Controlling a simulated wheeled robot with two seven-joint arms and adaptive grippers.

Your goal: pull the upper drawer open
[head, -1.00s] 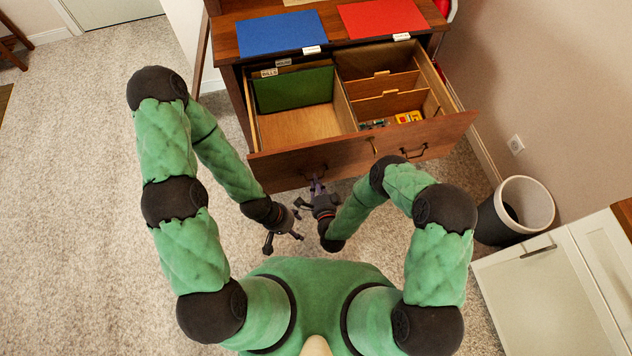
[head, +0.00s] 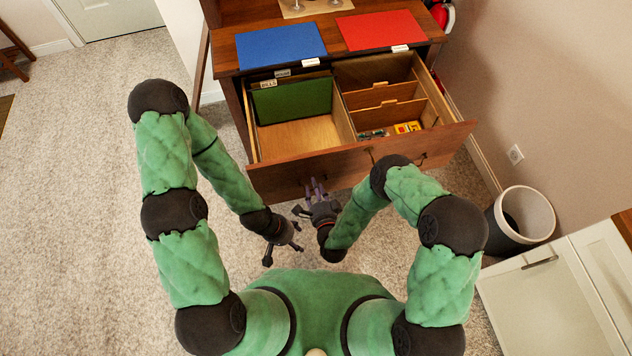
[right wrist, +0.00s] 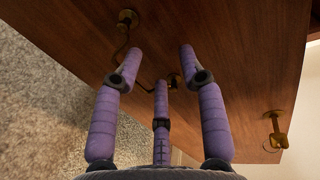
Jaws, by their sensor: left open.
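The upper drawer (head: 340,160) of the wooden hutch stands pulled out, its inside visible from above. In the right wrist view its brown front (right wrist: 230,60) fills much of the picture. A dark bail handle (right wrist: 127,48) with brass mounts hangs on the front close to the fingertips. My right gripper (head: 316,187) is at the left half of the drawer front. Its purple fingers (right wrist: 160,62) are spread around empty space, and I see no grip on the handle. My left gripper (head: 284,252) is open and empty, lower left of the right one, off the drawer.
The drawer holds a green folder (head: 293,98), wooden dividers (head: 385,96) and small colourful items. Blue (head: 280,45) and red (head: 378,30) mats lie on the hutch top. A key (right wrist: 276,130) sits in the front. A bin (head: 525,215) and white cabinet (head: 550,290) stand right.

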